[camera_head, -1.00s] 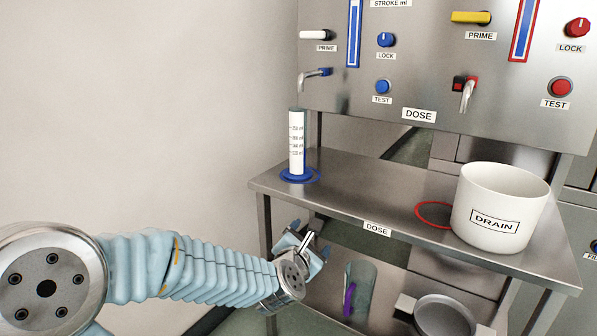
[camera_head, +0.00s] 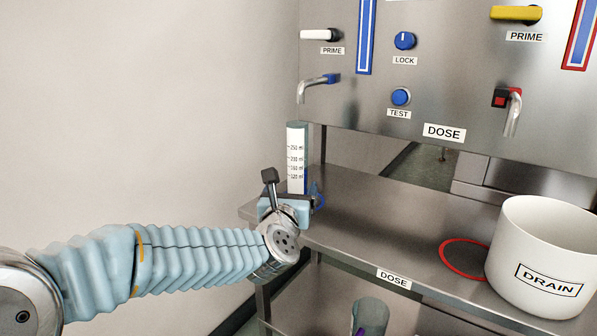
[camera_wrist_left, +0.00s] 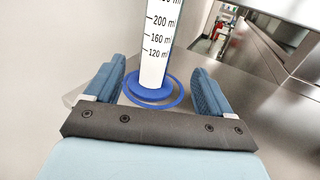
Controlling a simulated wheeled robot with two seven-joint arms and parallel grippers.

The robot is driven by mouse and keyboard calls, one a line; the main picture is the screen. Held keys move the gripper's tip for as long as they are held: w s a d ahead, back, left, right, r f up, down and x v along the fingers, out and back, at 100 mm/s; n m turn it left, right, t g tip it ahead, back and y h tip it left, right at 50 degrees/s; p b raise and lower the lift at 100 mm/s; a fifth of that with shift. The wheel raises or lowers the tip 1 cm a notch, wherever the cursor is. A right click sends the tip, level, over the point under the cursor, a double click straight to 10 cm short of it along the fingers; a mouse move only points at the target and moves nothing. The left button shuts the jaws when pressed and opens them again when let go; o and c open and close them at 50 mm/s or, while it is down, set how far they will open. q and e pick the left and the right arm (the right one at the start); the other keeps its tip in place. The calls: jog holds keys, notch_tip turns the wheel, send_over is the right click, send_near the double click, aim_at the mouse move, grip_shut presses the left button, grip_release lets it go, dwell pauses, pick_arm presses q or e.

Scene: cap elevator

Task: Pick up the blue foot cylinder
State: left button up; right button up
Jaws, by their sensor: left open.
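The blue foot cylinder (camera_head: 297,158) is a clear graduated tube with a white scale. It stands upright at the left end of the steel shelf, below the left spout. In the left wrist view the cylinder (camera_wrist_left: 159,45) rises from its round blue foot (camera_wrist_left: 152,90), which sits by a blue ring marking (camera_wrist_left: 178,97). My left gripper (camera_head: 290,190) is open in front of the cylinder, hiding its foot in the head view. In the left wrist view the open fingers (camera_wrist_left: 157,90) frame the cylinder's lower part left and right, with gaps on both sides. My right gripper is not in view.
A white DRAIN bucket (camera_head: 545,255) stands on the shelf (camera_head: 370,215) at right, beside a red ring marking (camera_head: 465,259). The left spout (camera_head: 318,83) hangs above the cylinder. Another clear vessel (camera_head: 371,316) is lower down. The mid-shelf is clear.

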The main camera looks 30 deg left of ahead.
aim_at(296, 159)
pick_arm(q)
jog(key=x, duration=0.5)
jog(key=shift+p, duration=0.4)
jog(key=x, duration=0.1)
jog(key=p+x, duration=0.1)
jog(key=x, duration=0.1)
jog(key=p+x, duration=0.1)
jog(key=shift+w+a+r, duration=0.2)
jog(key=shift+a+r, duration=0.15)
jog(key=shift+w+a, duration=0.1)
jog(key=shift+w, duration=0.2)
jog(key=c, duration=1.2)
jog(key=shift+r, duration=0.1)
jog(key=shift+r, duration=0.25)
jog(key=r, duration=0.2)
jog(key=shift+s+r+b, duration=0.3)
jog(key=shift+r, duration=0.1)
jog(key=b+v, duration=0.2)
jog(key=v, duration=1.5)
jog(key=shift+s+d, duration=0.2)
jog(key=shift+d, duration=0.1)
